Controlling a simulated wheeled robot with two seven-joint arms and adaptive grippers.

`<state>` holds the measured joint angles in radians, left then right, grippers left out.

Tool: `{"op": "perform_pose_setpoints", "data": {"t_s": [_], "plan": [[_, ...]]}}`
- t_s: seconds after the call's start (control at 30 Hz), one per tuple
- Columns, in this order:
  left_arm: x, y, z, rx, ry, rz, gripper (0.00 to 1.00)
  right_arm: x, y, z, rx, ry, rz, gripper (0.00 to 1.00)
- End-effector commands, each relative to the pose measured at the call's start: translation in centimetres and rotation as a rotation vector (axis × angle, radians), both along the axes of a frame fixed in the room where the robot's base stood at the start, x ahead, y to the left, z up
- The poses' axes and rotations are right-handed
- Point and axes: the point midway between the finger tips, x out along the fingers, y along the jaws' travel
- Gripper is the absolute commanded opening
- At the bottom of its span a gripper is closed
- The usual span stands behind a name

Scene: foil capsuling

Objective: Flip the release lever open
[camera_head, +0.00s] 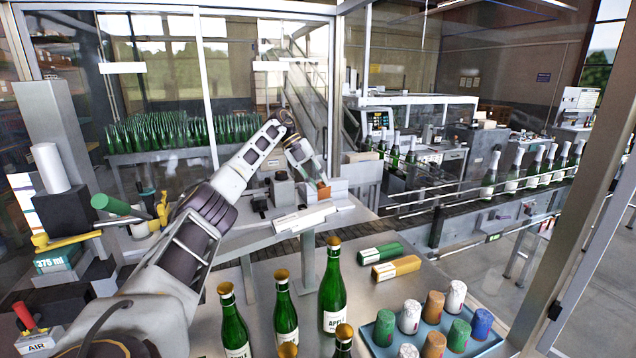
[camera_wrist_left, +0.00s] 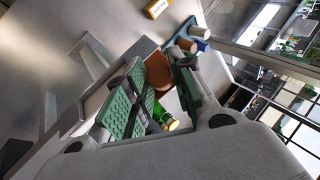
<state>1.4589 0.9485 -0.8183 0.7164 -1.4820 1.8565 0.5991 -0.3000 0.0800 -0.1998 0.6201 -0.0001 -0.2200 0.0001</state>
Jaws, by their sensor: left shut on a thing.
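My left arm reaches from the lower left to the bench at the back, where my left gripper (camera_head: 316,180) is beside a white box. In the left wrist view my left gripper (camera_wrist_left: 160,92) has its green-padded fingers around a copper-brown capsule (camera_wrist_left: 158,72). The capsule shows as a small orange patch (camera_head: 323,191) in the head view. A lever with a green handle (camera_head: 110,204) stands at the left beside yellow clamp parts (camera_head: 60,240). A red-handled lever (camera_head: 23,315) stands on the AIR block. I cannot tell which is the release lever. My right gripper is not in view.
Gold-capped green bottles (camera_head: 333,290) stand on the front table. A blue tray (camera_head: 365,338) holds several coloured capsules. A green box (camera_head: 380,253) and an orange box (camera_head: 396,268) lie behind. A metal post (camera_head: 572,215) stands at right.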

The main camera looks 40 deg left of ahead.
Motion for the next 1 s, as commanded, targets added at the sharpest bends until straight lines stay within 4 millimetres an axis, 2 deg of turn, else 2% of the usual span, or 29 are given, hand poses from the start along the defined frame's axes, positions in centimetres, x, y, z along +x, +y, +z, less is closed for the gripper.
{"op": "perform_pose_setpoints", "data": {"t_s": [1.0], "plan": [[0.27,0.51,-0.75,-0.097,0.063,-0.023,0.01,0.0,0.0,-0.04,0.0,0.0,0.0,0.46]]}}
